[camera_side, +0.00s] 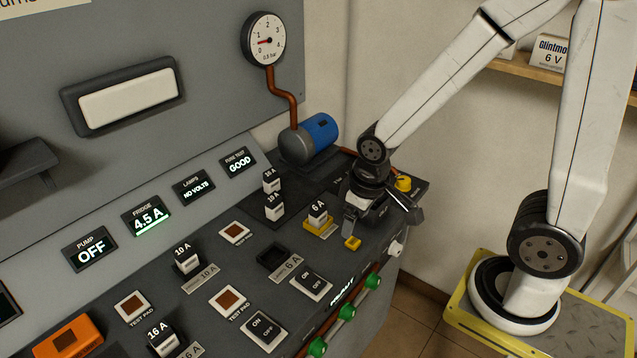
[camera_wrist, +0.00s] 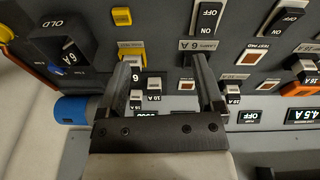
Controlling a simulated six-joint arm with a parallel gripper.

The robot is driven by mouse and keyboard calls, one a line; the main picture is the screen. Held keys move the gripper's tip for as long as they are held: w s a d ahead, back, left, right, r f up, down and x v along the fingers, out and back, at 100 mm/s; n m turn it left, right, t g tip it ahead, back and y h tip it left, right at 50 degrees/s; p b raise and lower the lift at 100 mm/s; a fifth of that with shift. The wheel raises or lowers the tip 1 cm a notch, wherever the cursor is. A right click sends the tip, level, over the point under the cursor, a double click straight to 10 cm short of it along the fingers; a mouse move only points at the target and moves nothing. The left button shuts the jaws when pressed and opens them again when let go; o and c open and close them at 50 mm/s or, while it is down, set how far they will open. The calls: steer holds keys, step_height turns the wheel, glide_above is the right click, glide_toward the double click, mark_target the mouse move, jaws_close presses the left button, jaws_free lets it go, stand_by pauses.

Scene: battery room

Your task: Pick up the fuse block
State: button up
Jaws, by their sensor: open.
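A black fuse block with a white top marked 6 A (camera_side: 318,210) stands upright in a yellow-framed holder (camera_side: 309,225) on the dark panel. In the wrist view its white top, showing a 6 (camera_wrist: 136,96), is partly hidden by my left finger. My gripper (camera_side: 383,222) is open with nothing between its fingers, to the right of this block in the side view. In the wrist view my gripper (camera_wrist: 162,62) points over the panel. Another block marked 6 A (camera_wrist: 70,57) shows at the left beside the word OLD. An empty socket labelled 6 A (camera_side: 272,257) lies nearer the camera.
Two more fuse blocks (camera_side: 274,206) stand behind the 6 A block. A 10 A block (camera_side: 187,261) and a 16 A block (camera_side: 162,338) stand farther left. A blue cylinder (camera_side: 320,130) is at the back. Rocker switches (camera_side: 311,283) and green knobs (camera_side: 347,311) line the front.

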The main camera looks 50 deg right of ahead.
steer(key=n, duration=0.1)
steer(key=n+g+h, duration=0.3)
steer(key=n+h, duration=0.9)
steer(key=n, duration=0.2)
glide_toward(313, 216)
steer(key=d, duration=0.1)
steer(key=s+d+f, duration=0.1)
steer(key=d, duration=0.1)
steer(key=s+d+f, duration=0.1)
steer(key=shift+d+f, duration=0.2)
steer(key=shift+d, duration=0.1)
steer(key=shift+w+a+f+n+t+h, duration=0.15)
steer(key=shift+w+f+n+t+h, duration=0.1)
steer(key=shift+w+n+h, duration=0.15)
steer(key=shift+w+a+f+n+t+h, duration=0.15)
steer(key=shift+w+n+t+h, duration=0.15)
steer(key=shift+w+n, duration=0.2)
steer(key=shift+s, duration=0.1)
steer(key=shift+x, duration=1.3)
steer(key=shift+d, duration=0.1)
steer(key=shift+x, duration=2.5)
steer(key=shift+s, duration=0.15)
